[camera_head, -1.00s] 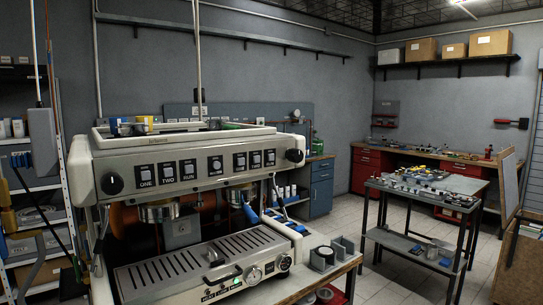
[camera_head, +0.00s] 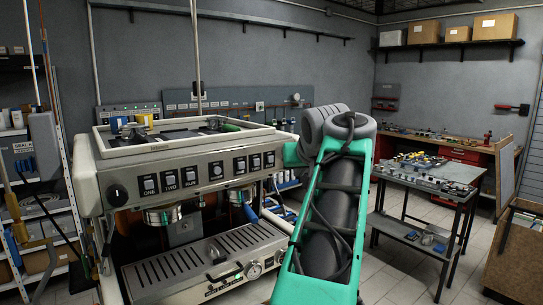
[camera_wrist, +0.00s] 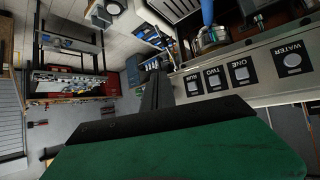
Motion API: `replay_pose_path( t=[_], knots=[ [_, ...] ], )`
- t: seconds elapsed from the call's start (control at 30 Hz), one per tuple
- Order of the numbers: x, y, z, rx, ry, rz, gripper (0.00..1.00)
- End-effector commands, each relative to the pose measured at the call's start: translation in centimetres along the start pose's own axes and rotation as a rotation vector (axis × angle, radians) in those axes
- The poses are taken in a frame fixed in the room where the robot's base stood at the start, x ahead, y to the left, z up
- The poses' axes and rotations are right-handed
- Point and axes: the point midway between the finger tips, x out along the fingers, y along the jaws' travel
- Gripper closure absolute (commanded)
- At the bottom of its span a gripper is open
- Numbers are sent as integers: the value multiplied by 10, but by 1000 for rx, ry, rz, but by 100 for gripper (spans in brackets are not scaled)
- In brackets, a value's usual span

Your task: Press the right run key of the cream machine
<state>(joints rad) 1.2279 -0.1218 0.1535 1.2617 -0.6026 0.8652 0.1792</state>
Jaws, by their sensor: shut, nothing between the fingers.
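The cream machine (camera_head: 140,165) stands at the left in the head view, with two groups of keys on its front. The right run key (camera_head: 269,159) is the rightmost of the right group, just left of my arm. In the wrist view, which is upside down, the run key (camera_wrist: 192,85) sits at the end of the row beside TWO, ONE and WATER. My gripper (camera_wrist: 158,76) shows there as dark, closed fingers left of the run key. They look apart from it; the depth gap is hard to judge. My arm hides the gripper in the head view.
The drip tray (camera_head: 190,275) and a portafilter handle (camera_head: 250,213) lie below the keys. The machine's right end is hidden behind my arm. A small black table (camera_head: 425,180) with parts stands to the right, with open floor around it.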

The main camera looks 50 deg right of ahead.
Motion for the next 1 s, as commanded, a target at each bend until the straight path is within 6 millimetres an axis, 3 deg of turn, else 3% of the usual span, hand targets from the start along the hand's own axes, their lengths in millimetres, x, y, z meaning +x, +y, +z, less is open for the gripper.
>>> replay_pose_path(
  t=[0.43, 1.0],
  knots=[
    [2, 1, -4, 0, 4, 3, 100],
    [53, -38, -43, 1, 3, 2, 100]
  ],
)
